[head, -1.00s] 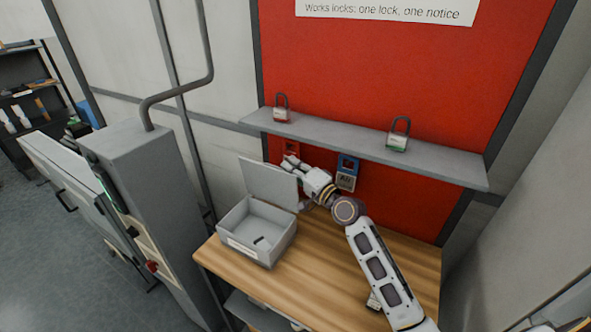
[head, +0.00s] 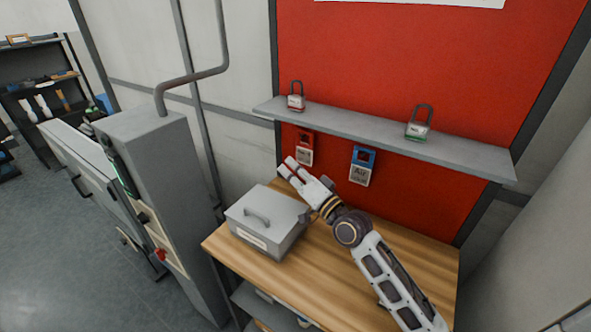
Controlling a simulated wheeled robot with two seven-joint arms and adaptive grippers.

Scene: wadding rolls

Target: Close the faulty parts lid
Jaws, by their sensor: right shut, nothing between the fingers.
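The grey faulty parts box (head: 262,242) stands on the left part of the wooden table, with a pale label on its front. Its lid (head: 275,207) lies flat over the top, with a handle on it. The inside of the box is hidden by the lid. My right gripper (head: 287,167) is shut and empty, just behind and above the back right of the lid, in front of the red board. Its wrist is near the box's right side; I cannot tell whether it touches. My left gripper is not in view.
A grey shelf (head: 470,154) above the table holds a red padlock (head: 296,99) and a green padlock (head: 418,127). A red tag (head: 305,147) and a blue tag (head: 362,165) hang below it. A grey cabinet (head: 165,160) stands left of the table. The table's front right (head: 330,283) is mostly clear.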

